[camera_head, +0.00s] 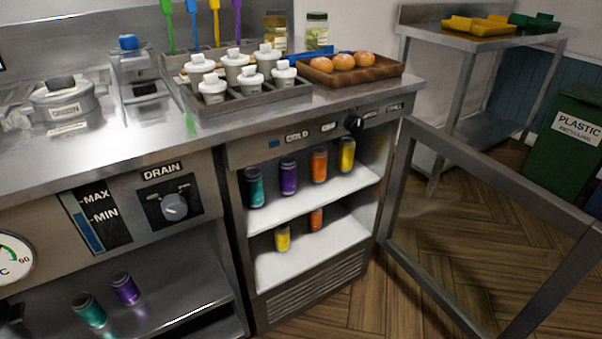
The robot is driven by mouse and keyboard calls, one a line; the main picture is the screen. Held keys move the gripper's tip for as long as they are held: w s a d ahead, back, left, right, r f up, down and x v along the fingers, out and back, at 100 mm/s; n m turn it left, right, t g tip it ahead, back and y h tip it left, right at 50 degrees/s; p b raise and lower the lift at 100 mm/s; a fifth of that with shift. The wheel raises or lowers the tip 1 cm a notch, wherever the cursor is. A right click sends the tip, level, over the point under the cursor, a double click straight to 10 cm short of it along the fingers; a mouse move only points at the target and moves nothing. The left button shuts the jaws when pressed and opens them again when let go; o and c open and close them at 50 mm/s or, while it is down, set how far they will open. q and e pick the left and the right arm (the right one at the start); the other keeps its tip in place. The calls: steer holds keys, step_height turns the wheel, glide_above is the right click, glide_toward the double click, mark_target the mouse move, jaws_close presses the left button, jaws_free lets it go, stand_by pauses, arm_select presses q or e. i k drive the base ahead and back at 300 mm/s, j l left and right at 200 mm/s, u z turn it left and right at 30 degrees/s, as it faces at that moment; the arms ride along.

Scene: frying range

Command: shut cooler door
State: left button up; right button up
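The cooler (315,219) is built in under the counter, with "COLD" on its control strip. Its glass door (472,157) has a metal frame, is hinged on the cooler's right side and stands wide open, swung out to the right over the floor. Inside, the upper shelf holds teal, purple, orange (319,164) and yellow (346,155) cans; the lower shelf holds a yellow can (282,238) and an orange can (315,219). The door's lower right corner is cut off by the picture edge. Neither of my grippers shows in the head view.
The counter (130,150) holds a rack of lidded cups, a wooden tray of buns (360,75) and jars. A metal side table (480,35) and a green recycling bin (567,140) stand at the right behind the door. Wooden floor (390,300) lies clear before the cooler.

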mark_target(574, 223)
steer(key=i+l+z, duration=0.1)
steer(key=l+z, duration=0.2)
steer(key=i+l+z, duration=0.1)
steer(key=l+z, duration=0.15)
steer(key=l, duration=0.25)
steer(key=i+l+z, duration=0.15)
steer(key=l+z, duration=0.15)
steer(key=l, duration=0.1)
